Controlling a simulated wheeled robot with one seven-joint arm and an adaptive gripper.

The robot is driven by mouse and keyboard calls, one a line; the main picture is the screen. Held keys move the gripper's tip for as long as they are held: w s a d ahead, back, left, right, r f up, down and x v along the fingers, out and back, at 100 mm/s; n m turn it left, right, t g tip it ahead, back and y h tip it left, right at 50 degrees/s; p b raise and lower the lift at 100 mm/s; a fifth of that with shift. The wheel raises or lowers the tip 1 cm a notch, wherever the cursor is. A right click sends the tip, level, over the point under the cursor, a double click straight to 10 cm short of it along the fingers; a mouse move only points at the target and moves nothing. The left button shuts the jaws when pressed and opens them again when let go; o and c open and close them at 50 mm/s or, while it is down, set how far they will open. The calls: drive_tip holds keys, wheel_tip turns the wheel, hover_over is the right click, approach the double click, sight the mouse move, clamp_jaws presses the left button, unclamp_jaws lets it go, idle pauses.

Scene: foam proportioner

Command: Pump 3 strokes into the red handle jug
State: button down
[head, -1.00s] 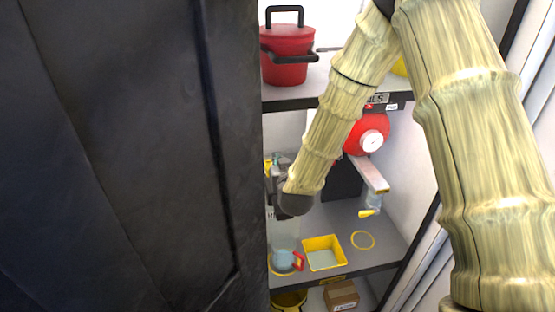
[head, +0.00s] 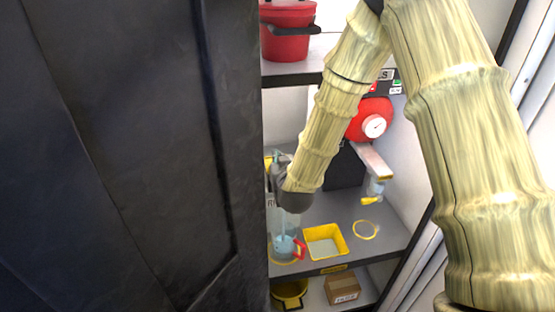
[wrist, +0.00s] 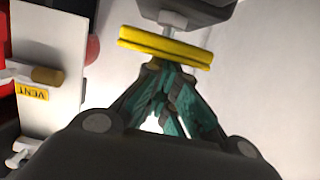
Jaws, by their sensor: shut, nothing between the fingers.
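The jug with the red handle (head: 299,249) stands on the middle shelf at the lower left, below my gripper. It is clear with something bluish in it. My gripper (wrist: 168,82) is shut and empty, its teal fingers together. A yellow bar (wrist: 165,47) on a pale stem lies just beyond the fingertips in the wrist view; I cannot tell whether they touch it. In the head view my wrist and the dark cabinet edge partly hide my gripper (head: 276,161) and what is around it.
A yellow-rimmed square tray (head: 325,241) and a yellow ring (head: 365,229) are right of the jug. A red tank with a gauge (head: 374,126) is behind my arm. A VENT-labelled yellow part (wrist: 32,91) is left of my fingers. A dark panel (head: 120,150) blocks the left.

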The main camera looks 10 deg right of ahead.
idle(0.3)
drive_tip(key=shift+r+p, duration=0.4)
drive_tip(key=shift+r, duration=0.05)
wheel_tip(320, 180, up, 4)
drive_tip(key=shift+f+p, duration=0.25)
drive_tip(key=shift+p, duration=0.7)
drive_tip(key=b+v, duration=0.3)
drive_tip(key=v, duration=0.7)
drive_tip(key=shift+f, duration=0.15)
drive_tip(key=shift+a+f, duration=0.1)
idle(0.5)
drive_tip(key=shift+a+y+p, duration=0.6)
drive_tip(key=shift+a+p, duration=0.35)
drive_tip(key=shift+a, duration=1.1)
drive_tip(key=d+r+h+p, duration=0.1)
drive_tip(key=d+r, duration=0.4)
drive_tip(key=shift+w, duration=0.4)
